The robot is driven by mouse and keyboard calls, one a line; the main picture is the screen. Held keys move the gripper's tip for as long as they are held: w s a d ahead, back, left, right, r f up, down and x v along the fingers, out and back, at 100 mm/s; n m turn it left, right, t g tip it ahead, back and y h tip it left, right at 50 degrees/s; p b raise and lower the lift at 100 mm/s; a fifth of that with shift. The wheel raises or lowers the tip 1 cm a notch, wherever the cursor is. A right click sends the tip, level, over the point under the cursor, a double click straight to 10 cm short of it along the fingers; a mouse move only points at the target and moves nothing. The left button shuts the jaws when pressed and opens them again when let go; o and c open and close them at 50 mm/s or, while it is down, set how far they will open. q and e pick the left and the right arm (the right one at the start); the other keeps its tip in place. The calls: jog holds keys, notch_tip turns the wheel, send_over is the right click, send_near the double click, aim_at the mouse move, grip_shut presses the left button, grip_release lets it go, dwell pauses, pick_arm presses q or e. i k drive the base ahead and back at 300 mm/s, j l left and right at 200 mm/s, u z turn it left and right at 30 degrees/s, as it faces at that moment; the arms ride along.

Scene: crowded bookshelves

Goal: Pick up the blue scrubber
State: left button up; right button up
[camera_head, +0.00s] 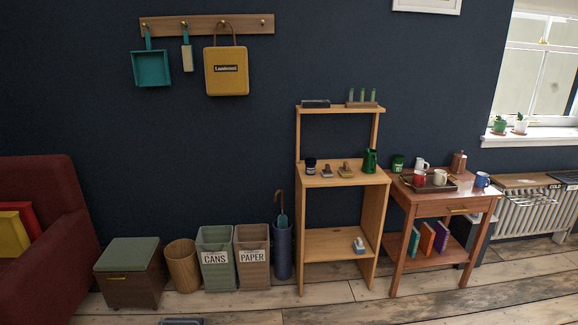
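A small blue-and-white object that looks like the blue scrubber (360,246) sits on the lower shelf of the light wooden stand (325,243), toward its right front side. It is small in the view, so its exact shape is hard to tell. Nothing stands close in front of it.
Left of the stand are a blue umbrella holder (283,252), a PAPER bin (252,272), a CANS bin (217,277) and a round basket (182,266). Right of it is a reddish side table (431,208) with mugs and books. The floor in front is mostly clear.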

aim_at(358, 244)
jog(key=i+z, duration=0.2)
jog(key=i, duration=0.45)
jog(key=i+z, duration=0.2)
jog(key=i, duration=0.5)
jog(key=i+j+z, duration=0.15)
jog(key=i, duration=0.5)
